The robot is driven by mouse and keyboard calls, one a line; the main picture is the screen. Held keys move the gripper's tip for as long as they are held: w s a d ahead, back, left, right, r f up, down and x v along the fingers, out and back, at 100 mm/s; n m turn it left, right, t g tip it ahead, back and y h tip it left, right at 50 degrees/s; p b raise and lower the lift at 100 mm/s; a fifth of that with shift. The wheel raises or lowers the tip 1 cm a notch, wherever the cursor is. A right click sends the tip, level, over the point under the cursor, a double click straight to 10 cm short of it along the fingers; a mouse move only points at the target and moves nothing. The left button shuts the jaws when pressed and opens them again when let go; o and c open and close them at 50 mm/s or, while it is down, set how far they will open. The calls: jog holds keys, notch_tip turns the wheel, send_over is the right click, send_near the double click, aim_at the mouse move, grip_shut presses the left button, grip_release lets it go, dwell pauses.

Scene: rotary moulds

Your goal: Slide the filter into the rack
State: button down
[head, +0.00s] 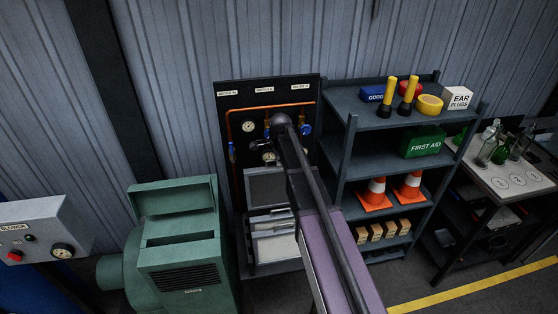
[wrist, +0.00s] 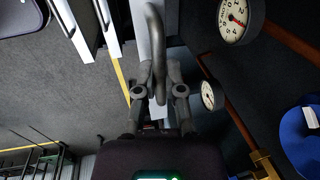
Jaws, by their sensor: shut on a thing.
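My gripper (wrist: 160,98) is shut on the grey curved handle (wrist: 156,35) of the filter. The filter shows in the wrist view as a pale, nearly edge-on panel (wrist: 140,30) beside the handle. In the head view, a grey framed panel (head: 265,188), apparently this filter, stands upright above the rack. The rack (head: 251,246) stands low against the dark gauge board, with pale panels in its front. I cannot tell whether the filter touches the rack.
A gauge board (head: 233,110) with copper pipes and valves stands behind. A green blower (head: 180,245) is close on the left. A shelf unit (head: 345,165) with cones and a first aid box stands on the right. Gauges (wrist: 236,21) are close to my gripper's right.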

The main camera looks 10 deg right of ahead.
aim_at(278, 179)
jog(key=shift+f, duration=0.25)
jog(key=shift+f+b, duration=0.35)
jog(key=shift+b, duration=0.25)
jog(key=shift+f+b, duration=4.65)
